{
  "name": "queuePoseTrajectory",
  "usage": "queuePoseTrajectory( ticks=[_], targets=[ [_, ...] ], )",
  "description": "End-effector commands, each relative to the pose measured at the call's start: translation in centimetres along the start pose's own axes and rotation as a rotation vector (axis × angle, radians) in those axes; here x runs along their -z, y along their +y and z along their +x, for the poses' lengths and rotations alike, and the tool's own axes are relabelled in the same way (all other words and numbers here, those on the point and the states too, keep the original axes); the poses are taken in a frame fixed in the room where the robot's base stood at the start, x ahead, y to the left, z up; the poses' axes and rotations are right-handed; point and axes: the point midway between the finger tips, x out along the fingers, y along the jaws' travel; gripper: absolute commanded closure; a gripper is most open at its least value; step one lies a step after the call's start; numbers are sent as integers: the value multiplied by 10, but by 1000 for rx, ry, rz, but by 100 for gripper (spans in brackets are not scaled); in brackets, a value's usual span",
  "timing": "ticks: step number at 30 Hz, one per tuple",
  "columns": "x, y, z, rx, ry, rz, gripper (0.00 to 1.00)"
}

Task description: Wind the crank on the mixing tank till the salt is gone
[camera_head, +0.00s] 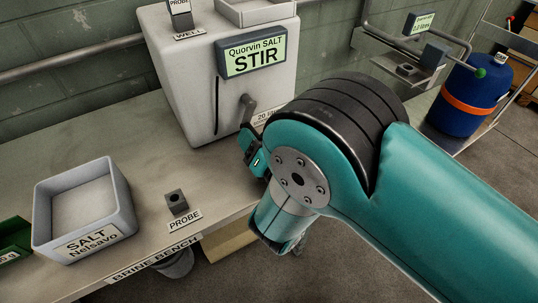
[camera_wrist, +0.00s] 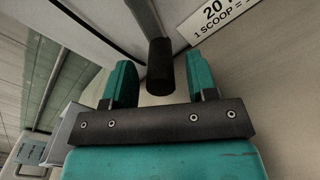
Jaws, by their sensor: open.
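The mixing tank (camera_head: 180,75) is a pale box on the bench, and its display (camera_head: 251,54) reads "Quorvin SALT STIR". The crank (camera_head: 248,104) is a dark bent handle on the tank's front, low at the right. In the wrist view the dark cylindrical grip (camera_wrist: 160,68) of the crank lies between my two teal fingers. My gripper (camera_wrist: 160,75) is open around it, with gaps visible on both sides. In the head view my gripper (camera_head: 253,152) is just below the crank, partly hidden by my arm. The salt inside the tank is not visible.
The bench (camera_head: 135,130) holds a grey salt bin (camera_head: 130,217) and a small probe holder (camera_head: 177,203). A green container (camera_head: 14,250) is at the left edge. A blue drum (camera_head: 463,100) with an orange band stands at the right. The bench left of the tank is clear.

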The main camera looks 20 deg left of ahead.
Motion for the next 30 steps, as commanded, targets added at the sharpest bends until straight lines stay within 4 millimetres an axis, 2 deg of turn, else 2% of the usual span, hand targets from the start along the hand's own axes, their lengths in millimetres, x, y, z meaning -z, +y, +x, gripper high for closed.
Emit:
queuePoseTrajectory(
  ticks=[5, 17, 30],
  targets=[
    [7, -4, -8, -1, -1, 0, 47],
    [7, -5, -38, -2, -2, 0, 47],
    [7, -4, -88, -2, 0, 1, 47]
  ],
)
